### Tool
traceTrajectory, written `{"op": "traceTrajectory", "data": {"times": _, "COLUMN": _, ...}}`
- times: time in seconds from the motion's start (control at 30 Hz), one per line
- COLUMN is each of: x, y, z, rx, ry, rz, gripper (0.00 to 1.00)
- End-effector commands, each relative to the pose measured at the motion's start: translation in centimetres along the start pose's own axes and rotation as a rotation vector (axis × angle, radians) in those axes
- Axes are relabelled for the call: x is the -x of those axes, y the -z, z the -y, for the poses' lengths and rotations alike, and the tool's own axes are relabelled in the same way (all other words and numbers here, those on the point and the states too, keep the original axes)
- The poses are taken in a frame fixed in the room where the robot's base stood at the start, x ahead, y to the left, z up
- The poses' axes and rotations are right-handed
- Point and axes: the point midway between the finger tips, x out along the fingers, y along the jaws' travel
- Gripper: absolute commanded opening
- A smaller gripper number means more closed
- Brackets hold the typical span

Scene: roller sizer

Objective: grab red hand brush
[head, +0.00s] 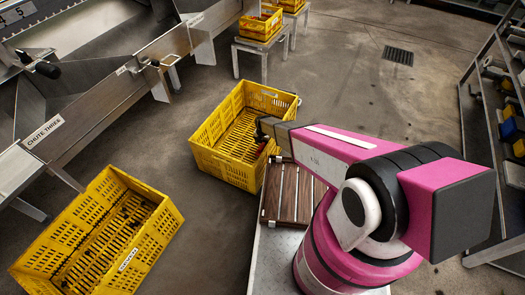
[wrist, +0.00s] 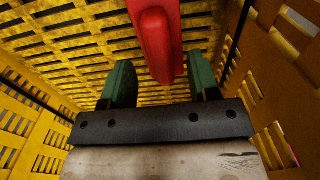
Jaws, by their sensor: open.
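The red hand brush (wrist: 158,40) shows in the wrist view as a long red part coming down from the top edge. Its lower end lies between the two green fingers of my gripper (wrist: 160,75), with gaps on both sides. The fingers are open. Whether the brush is deep enough between them I cannot tell. In the head view, my gripper (head: 263,130) is at the right side of the middle yellow crate (head: 222,172). Only a small bit of red (head: 260,148) shows under it; my arm hides the rest.
Yellow crate walls and slatted floor surround the gripper in the wrist view. A slatted brown wooden board (head: 288,195) lies beside the crate, under my arm. Another yellow crate (head: 100,240) stands at lower left, by the metal chutes (head: 95,100). A shelf rack (head: 490,130) is at right.

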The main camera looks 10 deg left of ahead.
Motion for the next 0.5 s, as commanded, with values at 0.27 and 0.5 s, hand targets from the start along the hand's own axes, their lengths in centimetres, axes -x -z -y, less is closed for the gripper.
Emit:
{"op": "traceTrajectory", "data": {"times": 0.27, "x": -2.9, "y": 0.0, "z": 0.1, "rx": 0.000, "ry": 0.000, "rz": 0.000, "gripper": 0.55}}
{"op": "traceTrajectory", "data": {"times": 0.5, "x": -2.8, "y": 0.1, "z": 0.1, "rx": 0.000, "ry": 0.000, "rz": 0.001, "gripper": 0.33}}
